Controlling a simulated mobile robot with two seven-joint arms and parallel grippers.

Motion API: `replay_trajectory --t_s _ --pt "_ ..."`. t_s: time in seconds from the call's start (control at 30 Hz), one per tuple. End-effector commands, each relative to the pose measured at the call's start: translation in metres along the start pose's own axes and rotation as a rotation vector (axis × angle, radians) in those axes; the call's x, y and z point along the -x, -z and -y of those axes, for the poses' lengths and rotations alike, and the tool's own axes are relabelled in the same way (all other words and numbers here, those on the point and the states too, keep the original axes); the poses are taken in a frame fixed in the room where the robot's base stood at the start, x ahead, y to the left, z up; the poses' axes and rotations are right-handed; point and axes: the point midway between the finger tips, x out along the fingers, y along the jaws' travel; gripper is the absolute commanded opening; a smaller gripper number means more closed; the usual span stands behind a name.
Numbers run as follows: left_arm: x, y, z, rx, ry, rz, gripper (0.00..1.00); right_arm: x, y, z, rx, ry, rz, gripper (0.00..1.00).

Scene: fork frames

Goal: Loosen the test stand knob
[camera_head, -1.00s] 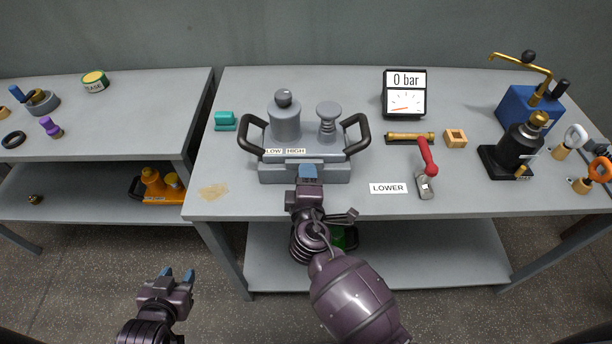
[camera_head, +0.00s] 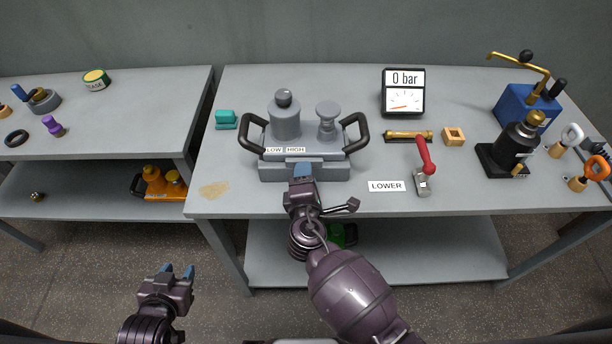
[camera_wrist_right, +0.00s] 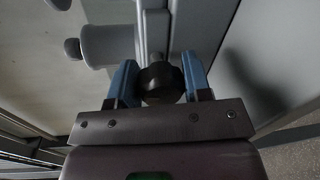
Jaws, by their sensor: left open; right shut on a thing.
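The grey test stand (camera_head: 330,172) sits at the front of the middle bench, with a black handle at each side and LOW and HIGH labels. My right gripper (camera_head: 303,170) is at the middle of its front face. In the right wrist view the dark round knob (camera_wrist_right: 160,84) lies between the two blue fingers of the right gripper (camera_wrist_right: 158,72), which is shut on it. In the head view the knob is hidden by this gripper. My left gripper (camera_head: 178,271) is open and empty, low in front of the benches.
A gauge (camera_head: 403,92) reading 0 bar stands behind. A red-handled hammer (camera_head: 425,160) and a LOWER label (camera_head: 387,186) lie right of the stand. A blue pump (camera_head: 527,108) and black jack (camera_head: 512,150) are farther right. A teal block (camera_head: 226,119) is to the left.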

Motion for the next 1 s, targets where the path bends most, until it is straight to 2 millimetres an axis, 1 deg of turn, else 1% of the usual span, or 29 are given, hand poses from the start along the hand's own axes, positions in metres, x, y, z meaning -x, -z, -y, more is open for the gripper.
replay_trajectory --t_s 0.13,0.17,0.3,0.57,0.67,0.77,0.87,1.0 --pt "-0.001 0.001 0.0 0.0 0.0 -0.002 0.43 -0.001 0.0 -0.002 -0.002 -0.004 0.0 0.21" --pt "-0.001 0.001 0.0 0.0 0.0 -0.002 0.43 -0.001 0.0 -0.003 -0.002 -0.005 0.0 0.49" --pt "-0.001 0.001 0.0 0.0 0.0 -0.002 0.43 -0.001 0.0 -0.002 -0.002 -0.003 0.0 0.71" --pt "-0.001 0.002 0.0 0.0 0.0 -0.002 0.43 0.0 0.0 -0.001 -0.001 -0.001 0.0 0.71" --pt "-0.001 0.001 0.0 0.0 0.0 -0.002 0.43 0.004 0.0 0.0 -0.002 0.0 0.0 0.71" --pt "-0.001 0.001 0.0 0.0 0.0 -0.002 0.43 0.013 0.0 0.001 -0.002 0.0 0.0 0.71" --pt "-0.002 0.0 0.0 0.0 0.0 -0.002 0.43 0.029 0.0 0.001 -0.003 0.001 0.0 0.71" --pt "-0.003 -0.002 -0.001 0.0 0.0 -0.002 0.43 0.055 0.0 0.001 -0.002 0.001 0.0 0.71"
